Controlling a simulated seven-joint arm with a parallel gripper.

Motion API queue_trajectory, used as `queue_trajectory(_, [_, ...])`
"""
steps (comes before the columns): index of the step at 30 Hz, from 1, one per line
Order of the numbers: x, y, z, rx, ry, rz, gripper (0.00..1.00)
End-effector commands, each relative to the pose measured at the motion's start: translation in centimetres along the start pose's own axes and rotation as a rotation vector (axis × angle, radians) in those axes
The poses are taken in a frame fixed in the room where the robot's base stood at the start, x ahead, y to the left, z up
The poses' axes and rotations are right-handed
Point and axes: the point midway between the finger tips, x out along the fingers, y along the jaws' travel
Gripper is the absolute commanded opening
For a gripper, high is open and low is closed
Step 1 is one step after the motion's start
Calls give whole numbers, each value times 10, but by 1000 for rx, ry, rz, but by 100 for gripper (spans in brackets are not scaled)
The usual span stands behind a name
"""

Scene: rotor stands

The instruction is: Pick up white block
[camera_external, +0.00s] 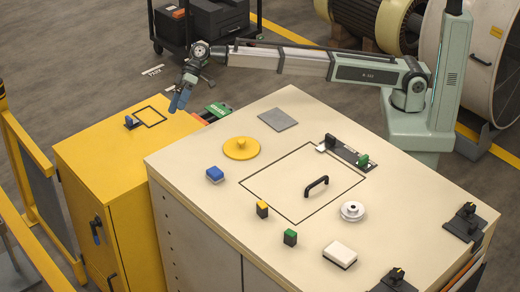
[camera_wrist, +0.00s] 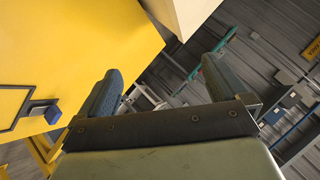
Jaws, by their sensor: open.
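The white block (camera_external: 340,254) lies on the front right part of the cream cabinet top, with a dark lower edge. My gripper (camera_external: 179,103) is far from it, above the far right edge of the yellow cabinet. In the wrist view my gripper (camera_wrist: 158,85) shows two dark fingers spread apart with nothing between them. The white block does not show in the wrist view.
The yellow cabinet (camera_external: 85,155) stands left.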

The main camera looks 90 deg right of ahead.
Motion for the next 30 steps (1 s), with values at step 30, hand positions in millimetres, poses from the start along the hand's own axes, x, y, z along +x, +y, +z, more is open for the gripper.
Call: queue_trajectory(30, [236, -424, 155, -268, -626, 199, 100])
